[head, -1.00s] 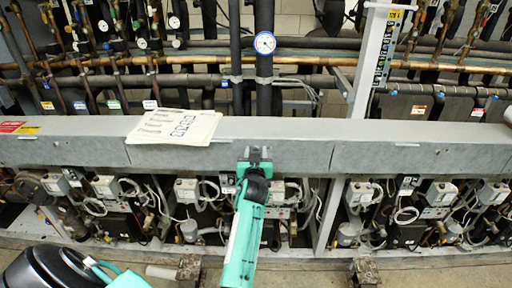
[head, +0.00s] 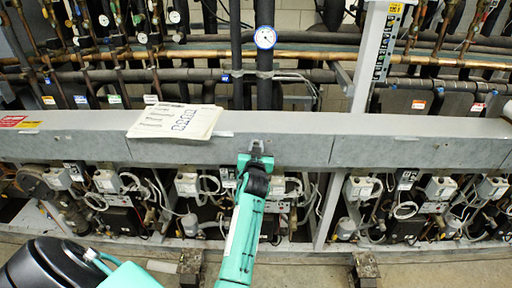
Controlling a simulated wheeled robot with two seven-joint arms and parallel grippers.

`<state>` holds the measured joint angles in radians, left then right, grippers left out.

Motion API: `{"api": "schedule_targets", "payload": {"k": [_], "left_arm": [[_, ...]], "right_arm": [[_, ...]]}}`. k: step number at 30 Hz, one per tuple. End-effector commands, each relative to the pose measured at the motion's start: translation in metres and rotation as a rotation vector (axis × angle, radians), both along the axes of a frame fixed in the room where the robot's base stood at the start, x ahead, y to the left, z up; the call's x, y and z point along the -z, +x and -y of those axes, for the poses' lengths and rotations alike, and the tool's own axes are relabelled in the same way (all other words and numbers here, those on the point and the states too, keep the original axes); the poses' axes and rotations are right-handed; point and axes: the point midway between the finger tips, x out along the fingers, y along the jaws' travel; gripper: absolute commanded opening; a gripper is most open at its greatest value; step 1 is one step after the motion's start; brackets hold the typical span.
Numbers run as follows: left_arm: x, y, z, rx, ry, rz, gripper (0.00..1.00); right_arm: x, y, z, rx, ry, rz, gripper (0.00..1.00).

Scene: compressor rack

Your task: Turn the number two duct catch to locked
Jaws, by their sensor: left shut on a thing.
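The long grey duct (head: 400,150) runs across the whole picture. A small grey catch (head: 257,146) is on its front face near the middle. My left gripper (head: 256,153) reaches up from below and is shut on this catch. The fingers and wrist cover much of the catch, so its exact angle cannot be read. No number or lock mark shows beside it. My right gripper is not in view.
A printed sheet (head: 176,121) lies on the duct's top, left of the catch. A round gauge (head: 265,37) stands on the pipes behind. Below the duct are compressors with loose cables. A grey upright post (head: 376,50) rises to the right.

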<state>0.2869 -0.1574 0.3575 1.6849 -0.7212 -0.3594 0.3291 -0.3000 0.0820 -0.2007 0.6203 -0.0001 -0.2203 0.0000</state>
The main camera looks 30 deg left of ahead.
Motion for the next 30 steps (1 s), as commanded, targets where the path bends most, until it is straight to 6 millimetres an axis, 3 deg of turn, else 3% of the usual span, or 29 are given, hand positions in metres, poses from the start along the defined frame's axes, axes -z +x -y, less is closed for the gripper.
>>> {"api": "schedule_targets", "payload": {"k": [30], "left_arm": [[0.0014, 0.0005, -0.0001, -0.003, 0.795, -0.490, 0.00]], "right_arm": [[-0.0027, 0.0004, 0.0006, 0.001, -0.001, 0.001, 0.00]]}}
